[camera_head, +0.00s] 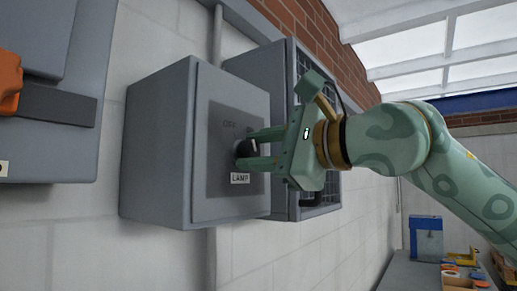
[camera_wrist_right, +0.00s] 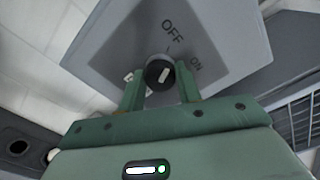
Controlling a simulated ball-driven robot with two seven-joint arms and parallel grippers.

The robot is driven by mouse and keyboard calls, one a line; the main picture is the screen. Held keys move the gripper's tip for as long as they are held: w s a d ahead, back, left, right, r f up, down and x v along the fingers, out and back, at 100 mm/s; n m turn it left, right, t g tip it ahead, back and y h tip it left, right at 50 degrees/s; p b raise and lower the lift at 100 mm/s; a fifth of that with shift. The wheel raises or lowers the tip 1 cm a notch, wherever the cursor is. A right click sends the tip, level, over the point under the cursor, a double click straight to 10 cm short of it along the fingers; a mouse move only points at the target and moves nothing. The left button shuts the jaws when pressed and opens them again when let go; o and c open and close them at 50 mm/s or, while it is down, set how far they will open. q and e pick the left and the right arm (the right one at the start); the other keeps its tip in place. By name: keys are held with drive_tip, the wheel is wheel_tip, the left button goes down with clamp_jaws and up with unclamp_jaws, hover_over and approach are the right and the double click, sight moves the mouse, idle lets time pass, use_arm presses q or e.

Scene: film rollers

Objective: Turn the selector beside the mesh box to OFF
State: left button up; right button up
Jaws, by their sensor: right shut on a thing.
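The selector is a black round knob (camera_head: 243,149) on the front of a grey box (camera_head: 160,150), with OFF and ON lettering above it and a LAMP label (camera_head: 240,178) below. The mesh box (camera_head: 278,70) is just right of it, partly hidden by my right arm. My right gripper (camera_head: 250,150) is shut on the knob, a finger on either side. In the right wrist view the knob (camera_wrist_right: 157,74) sits between the fingertips. Its pale mark slants up and right; I cannot tell exactly which word it points at. My left gripper is not in view.
Another grey box with an orange handle (camera_head: 9,82) is on the wall at the left. A conduit (camera_head: 217,35) runs up the white block wall. A bench with a blue device (camera_head: 426,238) and small parts stands at the lower right.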

drive_tip(key=shift+n, duration=0.6)
drive_tip(key=o, duration=1)
drive_tip(key=shift+c, duration=0.2)
drive_tip(key=b+v, duration=0.3)
drive_tip(key=v, duration=1.3)
